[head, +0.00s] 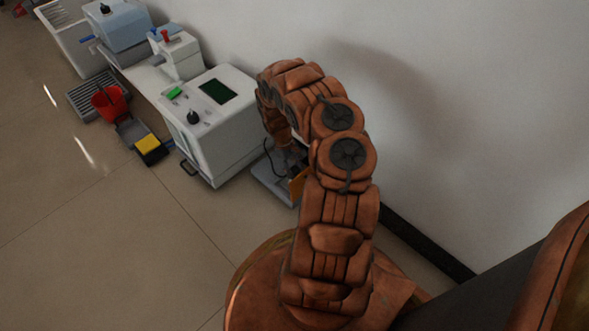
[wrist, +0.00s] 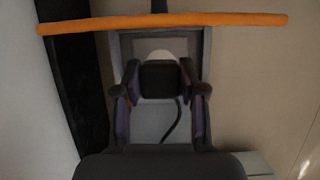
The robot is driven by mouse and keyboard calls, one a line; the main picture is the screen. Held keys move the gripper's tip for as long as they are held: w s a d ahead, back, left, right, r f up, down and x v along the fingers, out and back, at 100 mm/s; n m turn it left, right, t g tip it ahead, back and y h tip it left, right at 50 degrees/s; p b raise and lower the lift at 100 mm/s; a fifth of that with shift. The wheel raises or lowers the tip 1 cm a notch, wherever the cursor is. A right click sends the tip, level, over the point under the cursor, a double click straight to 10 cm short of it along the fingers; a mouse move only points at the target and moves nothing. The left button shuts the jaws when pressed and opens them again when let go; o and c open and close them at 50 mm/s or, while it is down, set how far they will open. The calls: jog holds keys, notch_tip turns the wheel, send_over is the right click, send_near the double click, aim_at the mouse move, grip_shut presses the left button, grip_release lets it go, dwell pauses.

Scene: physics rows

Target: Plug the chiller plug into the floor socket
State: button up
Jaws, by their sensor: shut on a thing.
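In the wrist view my gripper (wrist: 159,76) has its two fingers closed on the sides of a dark block, the chiller plug (wrist: 160,82). A black cable (wrist: 172,122) runs down from it. Beneath the plug is a grey framed box (wrist: 118,50), apparently the floor socket, with a pale rounded patch just beyond the plug. I cannot tell whether the plug touches the socket or is in it. In the head view my arm hides the plug and most of the gripper; a grey base plate (head: 268,184) shows on the floor beside the arm.
An orange bar (wrist: 160,23) crosses beyond the plug. A white machine (head: 215,120) with a dark green screen stands left of my arm by the wall. More machines, a red bucket (head: 109,101) and a yellow-topped item (head: 148,145) lie farther left. Floor in front is clear.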

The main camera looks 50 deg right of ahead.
aim_at(295, 176)
jog(key=shift+f+b, duration=1.4)
jog(key=shift+f, duration=0.65)
jog(key=shift+p, duration=0.45)
dwell(0.6)
jog(key=shift+f+b, duration=0.4)
jog(key=shift+f, duration=0.2)
dwell(0.5)
jog(key=o, duration=1.1)
jog(key=shift+o, duration=0.2)
jog(key=shift+r, duration=0.1)
jog(key=v, duration=1.1)
jog(key=shift+w+r, duration=0.25)
jog(key=shift+r, duration=0.1)
